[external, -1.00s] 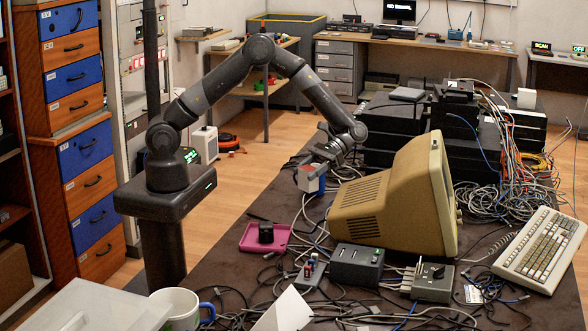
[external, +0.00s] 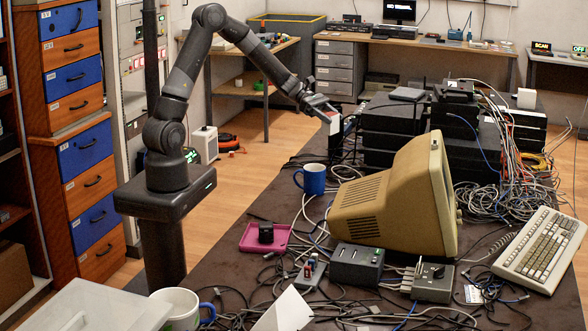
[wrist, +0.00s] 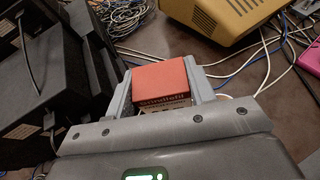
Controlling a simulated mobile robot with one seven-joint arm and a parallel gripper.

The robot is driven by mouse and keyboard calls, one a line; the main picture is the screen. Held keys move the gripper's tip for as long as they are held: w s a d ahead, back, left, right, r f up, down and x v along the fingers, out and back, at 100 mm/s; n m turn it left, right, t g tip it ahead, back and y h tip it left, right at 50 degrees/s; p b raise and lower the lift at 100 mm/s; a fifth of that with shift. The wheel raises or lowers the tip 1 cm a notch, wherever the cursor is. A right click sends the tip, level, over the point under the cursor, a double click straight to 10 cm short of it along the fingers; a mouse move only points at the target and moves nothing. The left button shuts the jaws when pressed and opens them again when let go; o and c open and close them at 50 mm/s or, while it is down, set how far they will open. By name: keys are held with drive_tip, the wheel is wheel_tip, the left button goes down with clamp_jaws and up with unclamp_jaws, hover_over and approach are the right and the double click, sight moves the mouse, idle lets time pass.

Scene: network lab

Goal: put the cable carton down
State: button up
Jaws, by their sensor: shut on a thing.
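The cable carton (external: 335,123) is a small box with a white side and red on it in the external view. In the wrist view the carton (wrist: 160,78) shows a red top face and a printed edge between the two grey fingers. My gripper (external: 328,112) is shut on it and holds it up, left of the black equipment stack and above and behind the blue mug. In the wrist view my gripper (wrist: 163,88) has a finger on each side of the carton. The carton's underside is hidden.
The blue mug (external: 311,179) stands on the dark table (external: 262,205). A beige monitor (external: 395,200) stands right of it, black stacked boxes (external: 392,127) behind. A pink tray (external: 254,243) and loose cables lie in front. Some bare tabletop shows left of the mug.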

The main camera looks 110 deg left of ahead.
drive_tip(key=s+a+r+n+t+y, duration=0.15)
drive_tip(key=s+a+n+y, duration=0.3)
drive_tip(key=a, duration=0.45)
drive_tip(key=shift+y, duration=0.25)
drive_tip(key=shift+s+a+f, duration=0.1)
drive_tip(key=shift+s+f, duration=0.05)
drive_tip(key=shift+f, duration=10.45)
drive_tip(key=shift+f, duration=0.1)
drive_tip(key=o, duration=1.1)
drive_tip(key=shift+c, duration=0.2)
drive_tip(key=v, duration=1.2)
drive_tip(key=shift+r, duration=0.3)
